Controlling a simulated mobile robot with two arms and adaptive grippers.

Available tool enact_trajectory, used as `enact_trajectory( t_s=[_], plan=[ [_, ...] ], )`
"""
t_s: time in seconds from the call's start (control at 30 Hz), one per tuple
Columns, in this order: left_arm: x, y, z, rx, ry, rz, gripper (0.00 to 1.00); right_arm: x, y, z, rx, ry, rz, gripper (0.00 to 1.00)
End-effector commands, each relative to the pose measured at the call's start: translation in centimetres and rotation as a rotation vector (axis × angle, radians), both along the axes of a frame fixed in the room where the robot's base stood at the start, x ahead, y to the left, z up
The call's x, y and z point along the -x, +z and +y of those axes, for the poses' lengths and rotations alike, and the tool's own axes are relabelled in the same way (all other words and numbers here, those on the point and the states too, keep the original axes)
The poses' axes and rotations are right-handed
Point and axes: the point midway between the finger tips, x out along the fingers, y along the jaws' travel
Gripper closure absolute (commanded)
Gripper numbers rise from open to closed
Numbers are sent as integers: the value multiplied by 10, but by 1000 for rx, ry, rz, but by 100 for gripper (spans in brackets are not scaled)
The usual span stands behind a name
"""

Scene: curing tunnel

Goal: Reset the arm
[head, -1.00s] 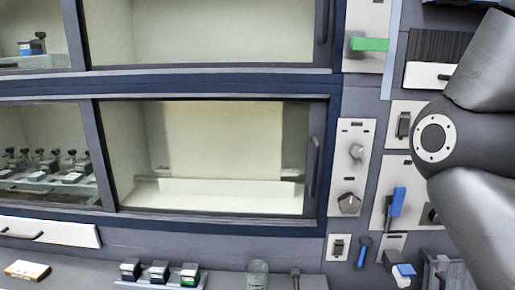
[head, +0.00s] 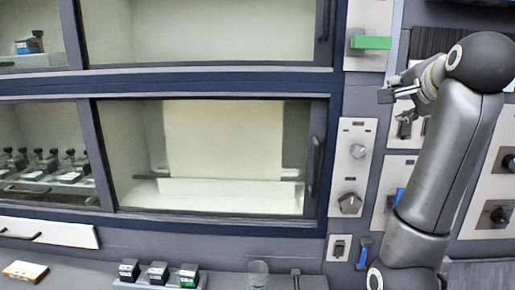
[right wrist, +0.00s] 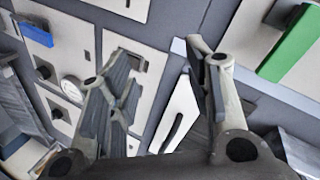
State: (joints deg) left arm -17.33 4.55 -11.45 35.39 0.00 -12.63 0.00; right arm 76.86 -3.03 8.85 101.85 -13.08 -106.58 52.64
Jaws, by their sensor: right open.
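My right arm rises on the right side of the head view. Its right gripper (head: 388,88) is in front of the control panel, below the green handle (head: 371,42) and apart from it. In the right wrist view the right gripper (right wrist: 165,85) has its two fingers spread wide with nothing between them. The green handle (right wrist: 290,48) is at the upper right there, and a blue lever (right wrist: 37,33) is at the upper left. My left gripper is not in view.
A closed lower tunnel window (head: 222,150) fills the middle. On the ledge stand several small boxes (head: 158,272), a clear glass (head: 258,274) and an orange-white box (head: 25,270). Knobs (head: 349,203) and switches line the panel. My arm hides part of the panel.

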Motion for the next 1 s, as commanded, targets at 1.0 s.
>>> enact_trajectory(
  t_s=[1.0],
  plan=[
    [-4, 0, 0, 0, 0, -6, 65, 126, -465, 36, 654, 503, 628, 54]
  ],
)
